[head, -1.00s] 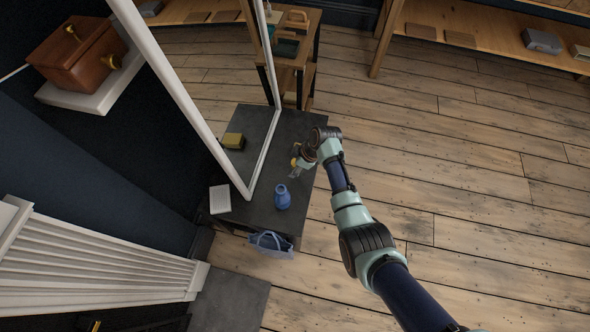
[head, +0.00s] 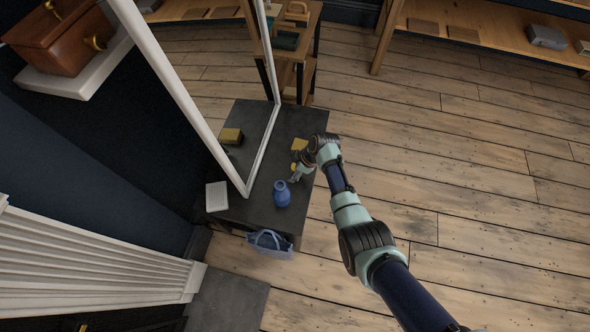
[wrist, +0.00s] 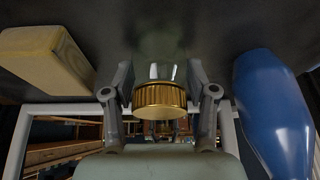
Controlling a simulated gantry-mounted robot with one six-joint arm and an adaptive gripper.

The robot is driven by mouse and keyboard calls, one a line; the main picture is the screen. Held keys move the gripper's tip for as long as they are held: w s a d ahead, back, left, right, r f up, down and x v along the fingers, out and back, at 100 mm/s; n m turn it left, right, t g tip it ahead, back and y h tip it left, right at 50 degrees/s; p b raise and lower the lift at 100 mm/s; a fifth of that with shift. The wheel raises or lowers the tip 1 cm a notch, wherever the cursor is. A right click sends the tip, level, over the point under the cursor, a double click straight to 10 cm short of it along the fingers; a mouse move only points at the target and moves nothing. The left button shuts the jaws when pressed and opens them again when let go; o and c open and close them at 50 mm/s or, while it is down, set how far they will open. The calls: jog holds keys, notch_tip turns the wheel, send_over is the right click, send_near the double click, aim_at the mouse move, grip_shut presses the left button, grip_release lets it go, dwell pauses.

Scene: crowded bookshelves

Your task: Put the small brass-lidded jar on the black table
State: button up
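The small jar with a ribbed brass lid (wrist: 160,98) is between the two fingers of my gripper (wrist: 160,85) in the wrist view. The fingers lie close against both sides of the lid. Part of a clear body shows beyond the lid. In the head view my gripper (head: 296,172) is low at the right part of the black table (head: 240,205), and the jar is too small to make out there. The black tabletop fills the top of the wrist view (wrist: 215,25). I cannot tell whether the jar's base touches it.
A blue vase (head: 281,193) stands close to my gripper, at the right in the wrist view (wrist: 272,115). A yellow block (head: 300,145) lies on the other side. A white-framed mirror (head: 190,100) stands on the table, with a white block (head: 216,196) and a blue bag (head: 270,242) nearby.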

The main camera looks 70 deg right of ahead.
jog(key=shift+o, duration=1.2)
jog(key=shift+r, duration=0.25)
jog(key=p+v, duration=0.7)
jog(key=v, duration=0.4)
jog(key=shift+s+r, duration=0.25)
jog(key=shift+r, duration=0.1)
